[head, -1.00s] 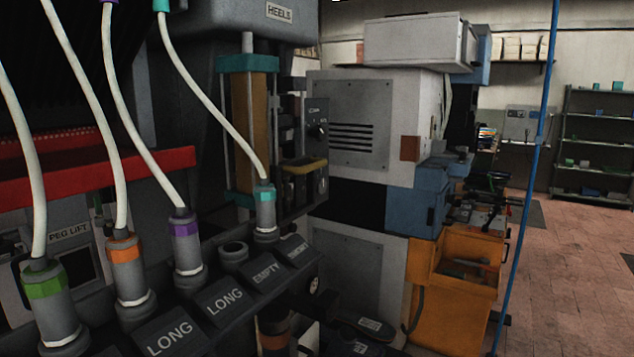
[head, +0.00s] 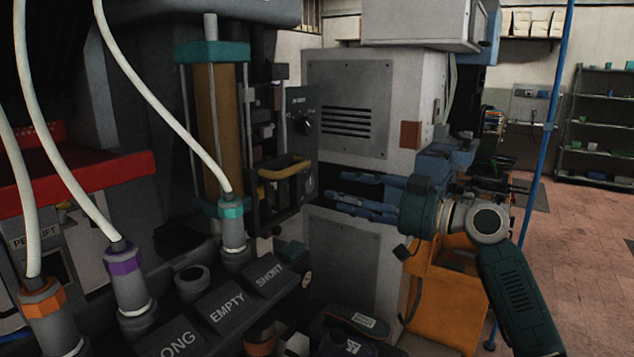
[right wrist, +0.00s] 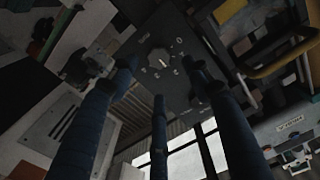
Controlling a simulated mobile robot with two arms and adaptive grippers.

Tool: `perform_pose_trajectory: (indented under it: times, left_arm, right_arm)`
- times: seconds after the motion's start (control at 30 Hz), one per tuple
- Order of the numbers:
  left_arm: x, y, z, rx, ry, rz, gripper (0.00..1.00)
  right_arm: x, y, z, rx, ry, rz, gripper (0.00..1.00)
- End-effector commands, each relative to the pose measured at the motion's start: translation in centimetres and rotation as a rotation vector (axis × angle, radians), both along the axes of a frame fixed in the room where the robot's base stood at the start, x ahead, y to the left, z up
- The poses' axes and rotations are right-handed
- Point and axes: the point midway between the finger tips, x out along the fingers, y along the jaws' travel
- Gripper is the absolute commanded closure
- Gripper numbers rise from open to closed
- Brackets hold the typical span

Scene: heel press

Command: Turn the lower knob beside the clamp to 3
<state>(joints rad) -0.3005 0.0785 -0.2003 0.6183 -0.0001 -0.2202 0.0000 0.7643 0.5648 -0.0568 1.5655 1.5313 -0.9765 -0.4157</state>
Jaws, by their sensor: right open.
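A dark panel (head: 301,104) stands beside the clamp with the yellow handle (head: 285,170). A black knob (head: 304,123) shows on the panel's upper part. I cannot make out a lower knob in the head view. In the right wrist view, a round knob (right wrist: 160,62) with a pale pointer sits on a dark plate with small marks around it; I cannot tell which knob it is or read its setting. My right gripper (head: 336,187) is open and empty, right of the panel and apart from it, its blue fingers pointing left. My left gripper is not in view.
A row of sockets with hoses and labelled blocks (head: 225,305) runs along the lower left. A grey cabinet (head: 350,250) stands behind my right gripper. An orange bin (head: 440,300) and a blue pole (head: 545,130) are to the right, with open floor beyond.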

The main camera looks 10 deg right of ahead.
Motion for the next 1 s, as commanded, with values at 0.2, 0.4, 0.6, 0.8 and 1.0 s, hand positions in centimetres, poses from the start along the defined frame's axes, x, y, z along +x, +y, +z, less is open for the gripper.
perform_pose_trajectory:
  times: [0.2,0.4,0.6,0.8,1.0]
  left_arm:
    - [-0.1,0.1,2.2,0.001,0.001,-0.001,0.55]
    - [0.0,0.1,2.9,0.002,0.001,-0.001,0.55]
    - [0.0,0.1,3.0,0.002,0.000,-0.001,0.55]
    - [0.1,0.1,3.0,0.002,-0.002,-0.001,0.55]
    - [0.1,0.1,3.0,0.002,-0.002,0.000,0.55]
  right_arm:
    - [3.0,3.0,0.4,0.004,0.003,0.001,0.51]
    - [4.7,4.6,0.1,0.001,0.002,-0.002,0.51]
    - [5.2,5.1,-0.1,0.000,0.002,-0.002,0.51]
    - [5.1,5.0,-0.1,0.000,0.002,-0.002,0.55]
    - [5.1,5.0,-0.1,0.000,0.002,-0.002,0.95]
